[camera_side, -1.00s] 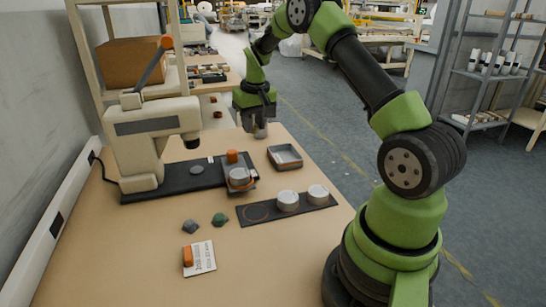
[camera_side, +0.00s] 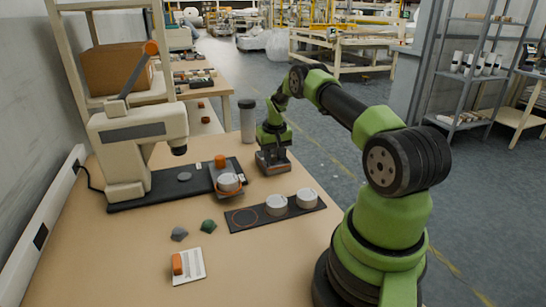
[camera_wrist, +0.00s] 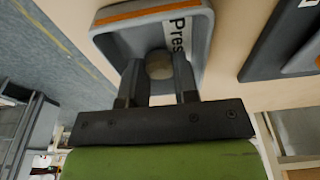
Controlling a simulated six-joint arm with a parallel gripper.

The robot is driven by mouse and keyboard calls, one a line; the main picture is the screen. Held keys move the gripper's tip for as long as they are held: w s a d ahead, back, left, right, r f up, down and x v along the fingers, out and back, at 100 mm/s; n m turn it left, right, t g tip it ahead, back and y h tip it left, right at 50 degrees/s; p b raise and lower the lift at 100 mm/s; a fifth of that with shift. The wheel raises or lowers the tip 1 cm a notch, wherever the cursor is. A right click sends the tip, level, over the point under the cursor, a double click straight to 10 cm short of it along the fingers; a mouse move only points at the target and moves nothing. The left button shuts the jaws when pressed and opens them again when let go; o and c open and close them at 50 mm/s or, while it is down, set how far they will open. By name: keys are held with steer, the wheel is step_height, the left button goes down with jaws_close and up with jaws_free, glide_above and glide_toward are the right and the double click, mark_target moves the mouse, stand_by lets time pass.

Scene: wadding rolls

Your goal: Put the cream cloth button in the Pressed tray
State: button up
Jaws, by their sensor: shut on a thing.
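The cream cloth button (camera_wrist: 159,65) is a small round disc between my two fingertips in the wrist view. My gripper (camera_wrist: 160,77) is shut on it. The grey Pressed tray (camera_wrist: 203,40) lies under the button, with an orange strip on one wall and a white label partly showing "Pres". In the side view my gripper (camera_side: 272,158) is down over the tray, right of the press. Whether the button touches the tray floor, I cannot tell.
Left stands a cream press (camera_side: 137,145) with an orange-knobbed lever. A holder with a white round piece (camera_side: 228,182) sits beside the tray. A dark plate (camera_side: 243,218) bears two white rolls. A grey cylinder (camera_side: 247,120) stands behind my gripper. The front right table is clear.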

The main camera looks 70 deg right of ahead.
steer(key=shift+f, duration=0.35)
steer(key=shift+f, duration=0.15)
steer(key=o, duration=0.7)
steer(key=shift+c, duration=0.2)
